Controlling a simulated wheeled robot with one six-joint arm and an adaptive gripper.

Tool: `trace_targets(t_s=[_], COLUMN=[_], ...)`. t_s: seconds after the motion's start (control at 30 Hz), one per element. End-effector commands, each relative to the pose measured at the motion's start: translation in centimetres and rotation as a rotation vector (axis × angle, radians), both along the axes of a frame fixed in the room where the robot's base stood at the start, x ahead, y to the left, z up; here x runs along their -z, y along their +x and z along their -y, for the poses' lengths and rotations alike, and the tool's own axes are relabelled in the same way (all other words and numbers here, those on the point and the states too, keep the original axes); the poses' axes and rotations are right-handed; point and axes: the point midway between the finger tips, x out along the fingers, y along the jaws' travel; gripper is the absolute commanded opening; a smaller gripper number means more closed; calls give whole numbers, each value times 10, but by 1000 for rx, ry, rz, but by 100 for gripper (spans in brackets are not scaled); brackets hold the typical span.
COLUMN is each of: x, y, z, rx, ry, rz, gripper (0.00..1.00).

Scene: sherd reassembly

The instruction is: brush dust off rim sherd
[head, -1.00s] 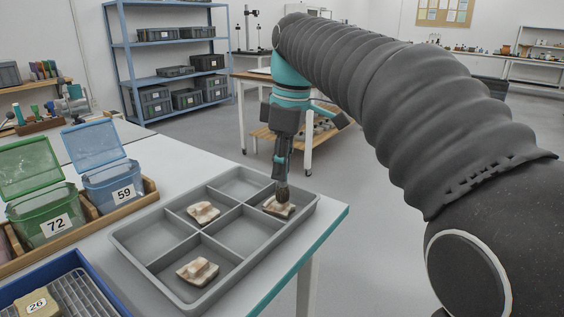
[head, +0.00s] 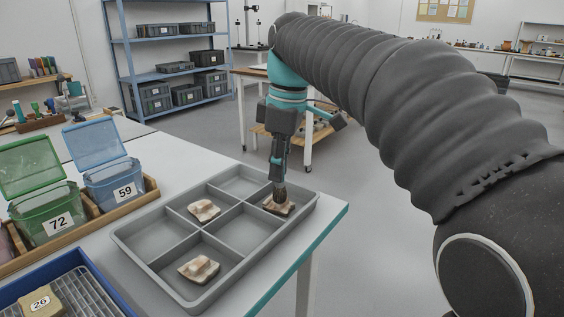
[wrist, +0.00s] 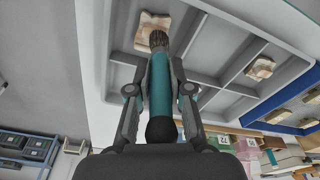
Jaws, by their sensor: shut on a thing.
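My gripper (head: 279,158) is shut on a brush with a teal handle (wrist: 160,88) and dark bristles (wrist: 158,40). The brush points down, its bristles at a pale, brown-edged sherd (head: 270,207) in the far right compartment of the grey tray (head: 172,284). This sherd also shows in the wrist view (wrist: 148,20). The bristles hide part of it and seem to touch its top. A second sherd (head: 204,210) lies in a left compartment, and a third sherd (head: 199,268) in the near one. I cannot make out dust.
A green bin marked 72 (head: 48,213) and a blue bin marked 59 (head: 114,183) stand in a wooden holder left of the tray. A blue-rimmed rack (head: 95,270) holds a block marked 26 (head: 40,303). The table's teal edge (head: 300,262) runs close along the tray's right.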

Motion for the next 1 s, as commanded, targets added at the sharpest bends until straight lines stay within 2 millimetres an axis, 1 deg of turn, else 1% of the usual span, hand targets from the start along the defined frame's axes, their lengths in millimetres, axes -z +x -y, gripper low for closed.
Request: trace_targets(t_s=[0.13, 0.43, 0.57, 0.8, 1.0], x=[-1, -1, 0, 0, -1], y=[2, 14, 11, 0, 4], z=[1, 10, 8, 0, 3], rx=[1, 1, -1, -1, 2], ry=[0, 0, 1, 1, 0], rz=[0, 1, 1, 1, 1], gripper=[0, 0, 0, 0, 0])
